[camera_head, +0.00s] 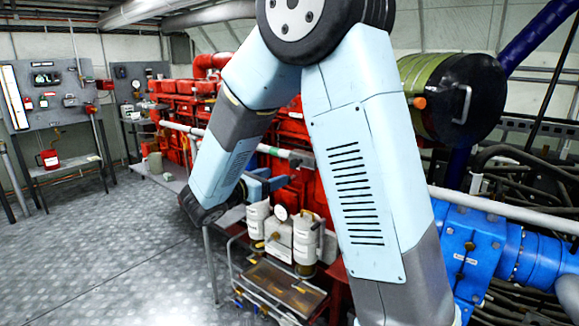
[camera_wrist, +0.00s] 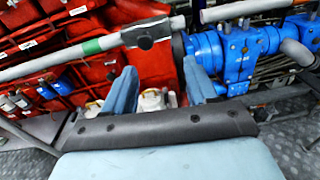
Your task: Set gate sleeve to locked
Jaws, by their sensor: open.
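A dark grey sleeve with a round knob (camera_wrist: 147,33) sits around a pale rail (camera_wrist: 50,68) in the wrist view, near the rail's right end. I take it to be the gate sleeve. A green band (camera_wrist: 92,46) marks the rail left of it. In the head view the rail (camera_head: 225,138) runs in front of the red engine, and my arm hides part of it. My gripper (camera_wrist: 160,83) is open with nothing between its blue fingers, and the sleeve appears just beyond the fingertips, apart from them. It also shows in the head view (camera_head: 277,182), below the rail.
A second pale rail (camera_wrist: 240,9) begins right of the sleeve. Red engine (camera_head: 185,100) and blue pipework (camera_head: 475,240) stand behind. White canisters (camera_head: 306,237) and a tray stand (camera_head: 285,285) are below my gripper. The floor on the left is clear.

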